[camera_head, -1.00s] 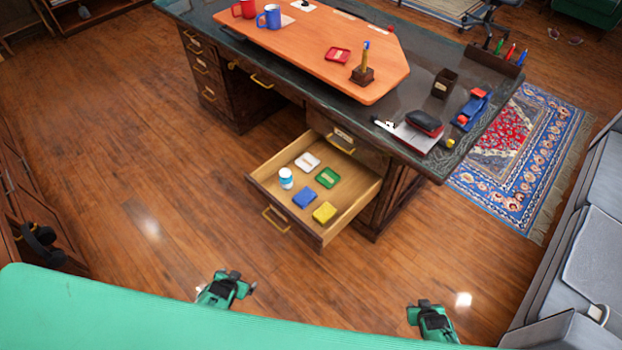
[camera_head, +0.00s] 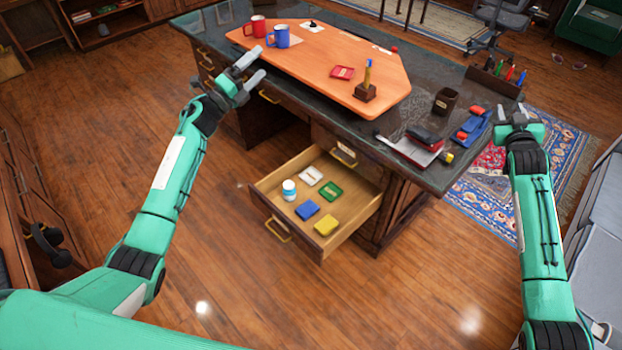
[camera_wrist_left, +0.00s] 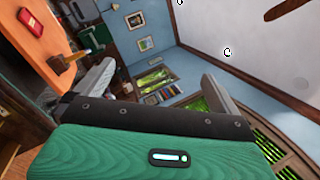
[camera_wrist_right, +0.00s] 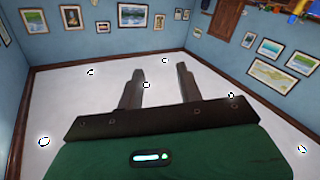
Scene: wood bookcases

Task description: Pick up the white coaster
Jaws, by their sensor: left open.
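The white coaster (camera_head: 311,175) lies flat in the open desk drawer (camera_head: 348,215), near its inner left side. A green coaster (camera_head: 331,191), a blue coaster (camera_head: 307,209), a yellow coaster (camera_head: 326,226) and a small white-and-blue bottle (camera_head: 289,190) lie or stand around it. My left gripper (camera_head: 257,64) is open and empty at the desk's front edge, up and left of the drawer. My right gripper (camera_head: 514,111) has its fingers apart and is empty, at the desk's right end; its fingers also show in the right wrist view (camera_wrist_right: 158,88).
The floor (camera_head: 230,240) left of the drawer is clear.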

